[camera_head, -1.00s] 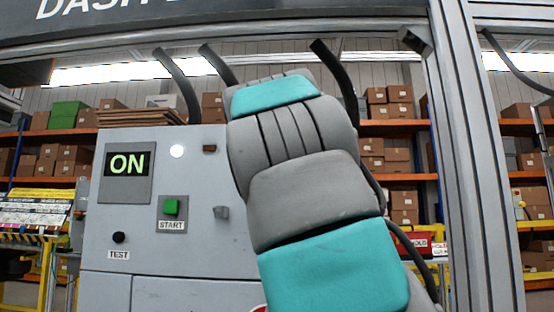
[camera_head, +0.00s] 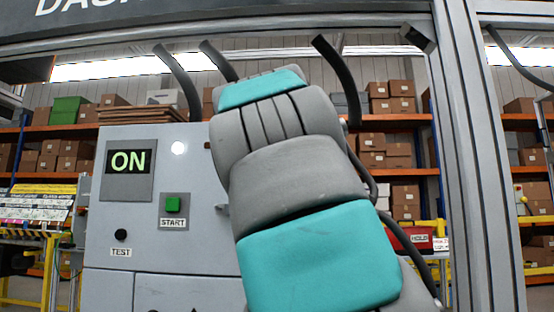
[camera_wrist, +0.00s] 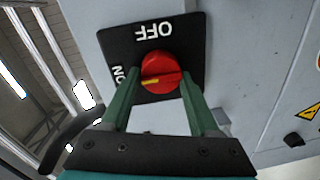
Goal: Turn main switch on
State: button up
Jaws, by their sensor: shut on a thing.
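The main switch is a red round knob (camera_wrist: 162,66) on a black plate (camera_wrist: 118,43) in the wrist view. The plate reads OFF at its top edge and ON at its left edge, both turned over in this view. The yellow mark on the knob points left, to the ON side. My gripper (camera_wrist: 158,82) has its two green fingers shut on the knob, one on each side. In the head view my arm hides the gripper and the switch. The display (camera_head: 128,161) there shows ON in green.
The grey cabinet front carries a green START button (camera_head: 173,204), a black TEST button (camera_head: 121,235) and a lit white lamp (camera_head: 178,148). A metal frame post (camera_head: 466,150) stands to the right of my arm. Shelves with boxes (camera_head: 400,88) are behind.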

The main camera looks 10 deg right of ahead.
jog(key=o, duration=1.4)
jog(key=shift+v, duration=3.85)
jog(key=shift+f, duration=0.1)
